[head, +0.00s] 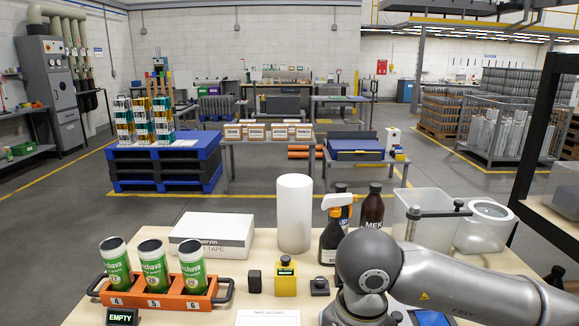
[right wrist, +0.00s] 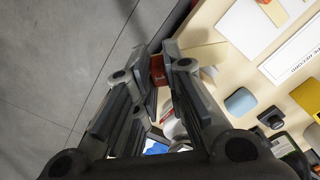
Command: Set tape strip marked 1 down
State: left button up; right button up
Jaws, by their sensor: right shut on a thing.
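My right gripper (right wrist: 160,66) shows in the right wrist view, with its fingers closed in on a small reddish-brown piece (right wrist: 157,70) at the tips. Only a little of this piece shows; I cannot read a mark on it, so I cannot tell for sure that it is tape strip 1. The fingertips are near the edge of the pale worktable (right wrist: 222,15). A white sheet headed as a tape record (right wrist: 297,58) lies on the table to their right. The sheet's top edge also shows in the head view (head: 267,318). My left gripper is not in view.
An orange rack (head: 135,298) holds three green-and-white cans by an "EMPTY" display (head: 122,317). A white tape box (head: 212,235), white cylinder (head: 294,215), yellow device (head: 286,280), spray bottle (head: 331,240) and brown bottle (head: 373,210) stand on the table. My right arm covers the front right.

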jog(key=w+d+f+n, duration=0.2)
jog(key=d+n, duration=0.6)
jog(key=d, duration=0.2)
jog(key=shift+w+d+n, duration=0.15)
jog(key=shift+d+n, duration=0.1)
jog(key=shift+n, duration=0.05)
jog(key=shift+f, duration=0.1)
